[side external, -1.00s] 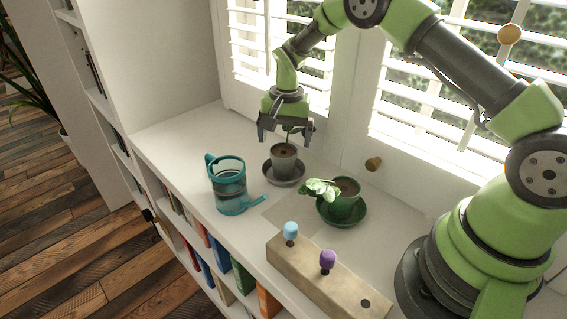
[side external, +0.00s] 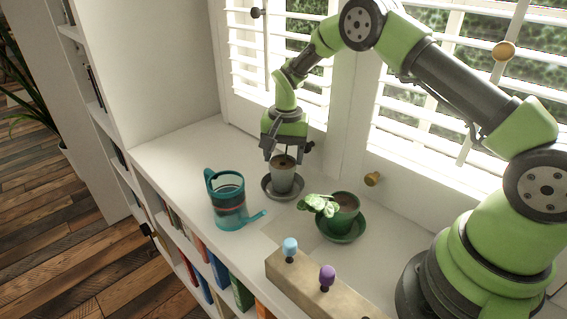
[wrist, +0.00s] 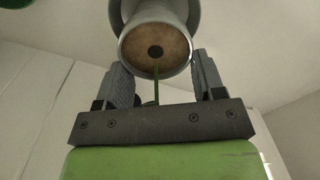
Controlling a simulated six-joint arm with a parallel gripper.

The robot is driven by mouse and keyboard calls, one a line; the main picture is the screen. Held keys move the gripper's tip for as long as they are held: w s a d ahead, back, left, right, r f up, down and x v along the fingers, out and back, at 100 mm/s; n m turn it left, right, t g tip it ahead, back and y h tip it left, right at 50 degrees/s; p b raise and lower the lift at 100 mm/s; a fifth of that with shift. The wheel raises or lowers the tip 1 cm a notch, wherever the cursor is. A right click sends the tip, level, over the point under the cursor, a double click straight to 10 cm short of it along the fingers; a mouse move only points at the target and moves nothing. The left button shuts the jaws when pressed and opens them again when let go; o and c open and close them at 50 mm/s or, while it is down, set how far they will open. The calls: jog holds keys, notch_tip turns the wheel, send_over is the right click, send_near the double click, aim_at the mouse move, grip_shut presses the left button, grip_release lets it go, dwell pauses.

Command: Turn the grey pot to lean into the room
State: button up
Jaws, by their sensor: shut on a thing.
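The grey pot (side external: 283,181) stands upright on its grey saucer (side external: 268,191) on the white shelf top, near the window. My gripper (side external: 290,155) comes down from above and is shut on the pot's upper part. In the wrist view the pot (wrist: 155,13) sits between the two fingers (wrist: 163,75). Its brown soil and a thin green stem (wrist: 156,83) show there; the stem runs toward the gripper body. The upper plant is mostly hidden by my gripper in the side view, so its lean is hard to tell.
A teal watering can (side external: 229,204) stands left of the grey pot, its spout pointing right. A green pot (side external: 344,216) with a leafy plant stands on a green saucer to the right. A wooden block (side external: 305,284) with blue and purple knobs lies in front.

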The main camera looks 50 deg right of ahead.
aim_at(284, 159)
notch_tip(284, 159, up, 12)
jog(key=shift+r, duration=0.15)
dwell(0.5)
jog(key=f+n, duration=0.1)
jog(key=f, duration=0.2)
jog(key=f+n, duration=0.1)
jog(key=f, duration=0.2)
jog(key=f+n, duration=0.2)
jog(key=f, duration=0.1)
jog(key=shift+w+a+f, duration=0.25)
jog(key=shift+f, duration=1.5)
jog(key=o, duration=1.2)
